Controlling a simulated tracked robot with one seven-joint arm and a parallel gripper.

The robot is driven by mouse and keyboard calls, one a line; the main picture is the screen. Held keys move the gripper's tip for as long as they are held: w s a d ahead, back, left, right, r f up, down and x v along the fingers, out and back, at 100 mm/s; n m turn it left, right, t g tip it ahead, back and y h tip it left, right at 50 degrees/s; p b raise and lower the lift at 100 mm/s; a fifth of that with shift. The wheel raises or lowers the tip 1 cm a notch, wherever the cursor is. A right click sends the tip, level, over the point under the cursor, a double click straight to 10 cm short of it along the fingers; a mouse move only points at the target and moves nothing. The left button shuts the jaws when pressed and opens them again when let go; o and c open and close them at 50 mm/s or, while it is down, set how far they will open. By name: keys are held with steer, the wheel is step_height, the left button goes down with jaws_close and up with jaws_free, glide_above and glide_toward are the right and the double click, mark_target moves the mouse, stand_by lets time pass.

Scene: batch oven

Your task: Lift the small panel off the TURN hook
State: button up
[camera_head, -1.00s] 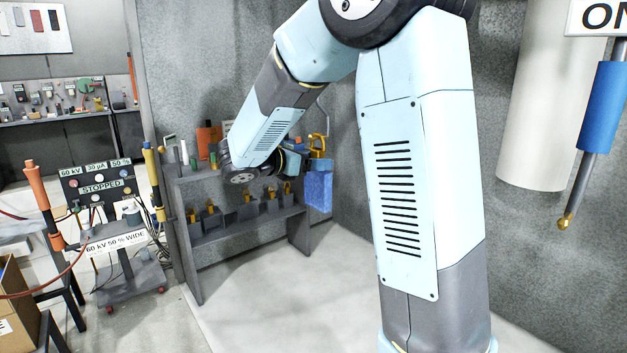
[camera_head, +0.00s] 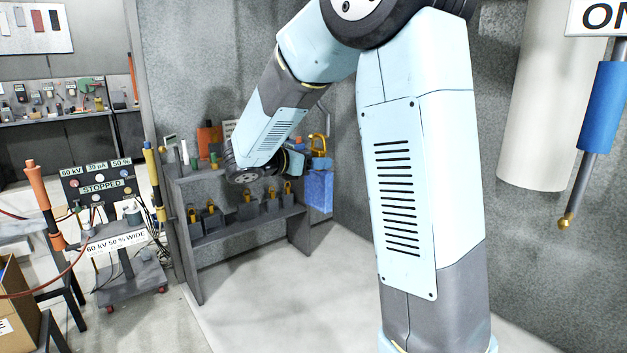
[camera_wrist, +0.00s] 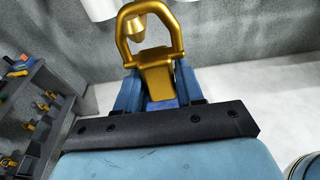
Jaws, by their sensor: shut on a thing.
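The small blue panel (camera_head: 319,192) hangs upright beside the back wall, below a gold loop handle (camera_head: 319,143). My gripper (camera_head: 318,160) is at the top of the panel, partly hidden behind my forearm. In the wrist view my gripper (camera_wrist: 158,88) is shut on the gold block under the loop (camera_wrist: 148,35), one finger on each side. A sliver of blue panel (camera_wrist: 162,104) shows between the fingers. A gold tip shows within the loop's opening; I cannot tell whether it touches the loop. No TURN label is readable.
A grey rack (camera_head: 245,225) with several small gold-handled pieces stands left of the panel. A white cylinder (camera_head: 545,100) and a blue-sleeved rod with a gold tip (camera_head: 600,105) hang at right. The floor (camera_head: 300,290) in front of the rack is clear.

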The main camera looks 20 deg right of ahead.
jaws_close()
steer(key=shift+w+r, duration=0.2)
steer(key=shift+r, duration=0.6)
steer(key=shift+a, duration=0.1)
stand_by(0.4)
steer(key=f+v, duration=0.2)
steer(key=v, duration=0.9)
steer(key=shift+s+a, duration=0.25)
steer(key=shift+a, duration=0.25)
stand_by(0.6)
steer(key=shift+f, duration=0.1)
stand_by(0.4)
